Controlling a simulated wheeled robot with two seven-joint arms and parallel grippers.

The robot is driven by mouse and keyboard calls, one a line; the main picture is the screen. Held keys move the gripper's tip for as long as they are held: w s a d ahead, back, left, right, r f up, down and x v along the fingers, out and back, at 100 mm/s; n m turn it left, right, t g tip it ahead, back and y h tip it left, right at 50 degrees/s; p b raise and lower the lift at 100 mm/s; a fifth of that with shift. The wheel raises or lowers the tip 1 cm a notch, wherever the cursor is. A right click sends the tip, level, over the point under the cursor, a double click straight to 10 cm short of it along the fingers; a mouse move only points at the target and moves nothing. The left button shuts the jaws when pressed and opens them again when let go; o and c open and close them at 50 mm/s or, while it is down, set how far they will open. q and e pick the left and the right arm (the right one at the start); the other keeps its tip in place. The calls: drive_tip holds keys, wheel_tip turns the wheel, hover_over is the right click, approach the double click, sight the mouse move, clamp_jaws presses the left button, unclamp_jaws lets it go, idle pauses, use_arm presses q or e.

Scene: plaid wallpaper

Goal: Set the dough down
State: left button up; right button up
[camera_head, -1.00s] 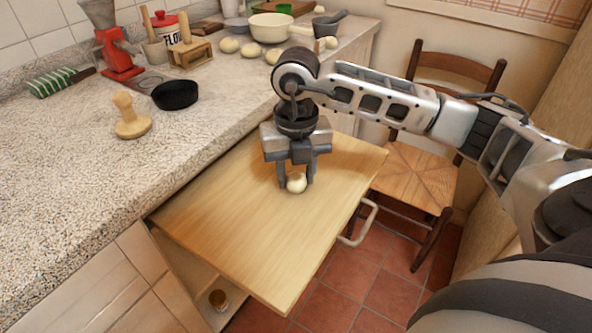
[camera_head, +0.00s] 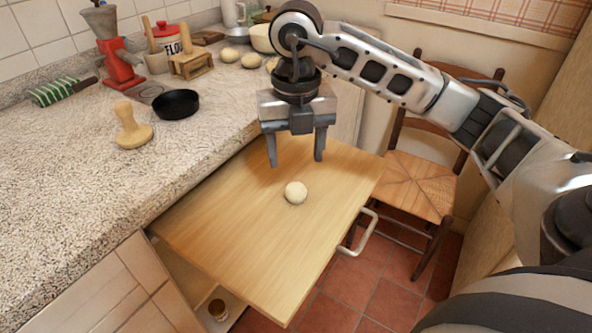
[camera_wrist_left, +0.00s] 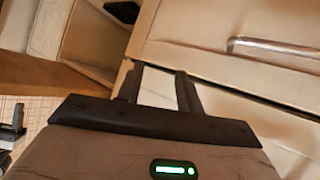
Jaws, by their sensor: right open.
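The dough ball (camera_head: 296,192), small, pale and round, rests on the pulled-out wooden board (camera_head: 240,235), near its middle. My right gripper (camera_head: 296,162) is open and empty above the dough, its two fingers pointing down and clear of it. My left gripper is outside the head view.
The granite counter (camera_head: 60,210) holds a wooden press (camera_head: 131,126), a black pan (camera_head: 176,104), a red grinder (camera_head: 118,65) and several dough balls at the back. A wooden chair (camera_head: 420,185) stands right of the board. The rest of the board is bare.

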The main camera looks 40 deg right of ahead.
use_arm(q)
drive_tip(key=shift+f+p, duration=0.1)
drive_tip(key=shift+p, duration=0.25)
use_arm(e)
wheel_tip(320, 180, up, 4)
drive_tip(key=shift+r, duration=0.25)
use_arm(q)
drive_tip(key=shift+w+r, duration=0.1)
drive_tip(key=shift+r, duration=0.15)
